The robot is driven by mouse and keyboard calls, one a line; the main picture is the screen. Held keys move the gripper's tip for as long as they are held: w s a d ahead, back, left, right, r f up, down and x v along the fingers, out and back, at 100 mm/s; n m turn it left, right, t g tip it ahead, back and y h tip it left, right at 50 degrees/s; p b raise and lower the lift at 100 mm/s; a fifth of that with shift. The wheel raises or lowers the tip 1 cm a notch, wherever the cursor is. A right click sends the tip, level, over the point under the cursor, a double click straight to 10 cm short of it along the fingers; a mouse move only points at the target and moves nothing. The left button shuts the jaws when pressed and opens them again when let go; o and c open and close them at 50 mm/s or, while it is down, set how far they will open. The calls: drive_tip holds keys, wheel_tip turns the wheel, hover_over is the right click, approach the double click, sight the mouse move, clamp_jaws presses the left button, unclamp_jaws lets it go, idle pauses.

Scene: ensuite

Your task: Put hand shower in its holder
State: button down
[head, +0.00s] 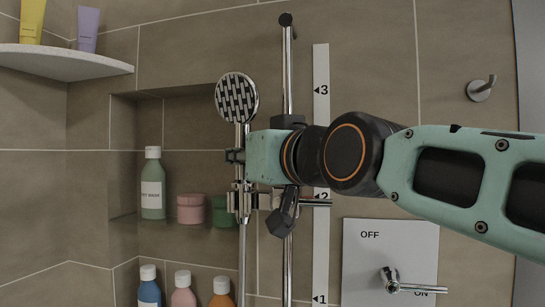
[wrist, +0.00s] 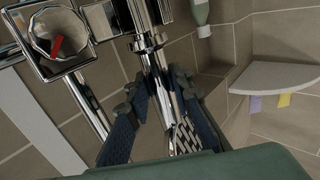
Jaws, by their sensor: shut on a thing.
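The hand shower (head: 237,98) is chrome, with a round dark-patterned head and an upright handle. My gripper (head: 235,156) is shut on its handle just below the head. In the wrist view the handle (wrist: 158,75) runs between my gripper's two dark fingers (wrist: 158,98). The chrome holder (head: 246,201) sits on the vertical rail, near the 2 mark. The lower handle lines up with the holder and meets it in the picture; I cannot tell whether it is fully seated. The hose (head: 242,265) hangs straight down below.
The rail (head: 288,80) and numbered strip (head: 321,110) stand behind my arm. A niche left of the holder holds a green bottle (head: 153,190) and jars. A corner shelf (head: 70,60) is upper left. A control panel (head: 375,255) and wall hook (head: 480,90) are at right.

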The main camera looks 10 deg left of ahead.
drive_tip(key=c, duration=1.6)
unclamp_jaws()
drive_tip(key=shift+r, duration=0.1)
